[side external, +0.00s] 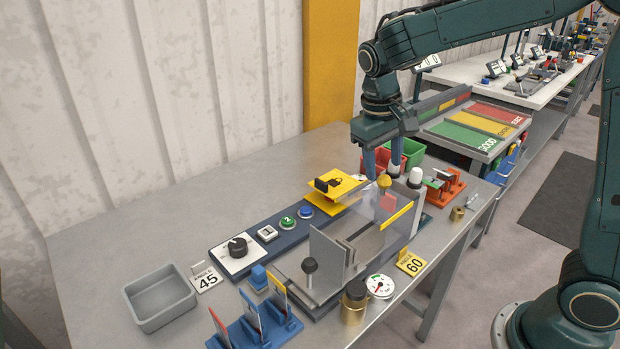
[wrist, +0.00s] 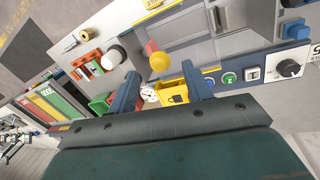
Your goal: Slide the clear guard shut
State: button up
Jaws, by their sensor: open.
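The clear guard (side external: 365,206) is a see-through panel with a yellow strip (side external: 397,217), standing over the bender bed on the bench. A yellow knob (side external: 384,182) sits at its far end; it also shows in the wrist view (wrist: 157,56). My gripper (side external: 382,175) is open above the knob, with its fingers pointing down. In the wrist view my gripper (wrist: 160,71) has one finger on each side of the knob, with gaps visible. I cannot tell whether either finger touches it.
A white-capped post (side external: 415,178) stands close right of my gripper. A yellow lockout plate (side external: 334,190) and a button panel (side external: 282,226) lie to the left. A black-knobbed lever (side external: 310,267) and brass cylinder (side external: 354,301) stand in front. A grey tray (side external: 160,318) sits left; bare bench lies behind it.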

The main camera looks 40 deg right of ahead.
aim_at(384, 176)
jog(key=shift+s+d+f, duration=0.1)
jog(key=shift+d+f, duration=0.1)
jog(key=shift+f, duration=0.8)
jog(key=shift+d+f, duration=0.15)
jog(key=shift+f, duration=0.85)
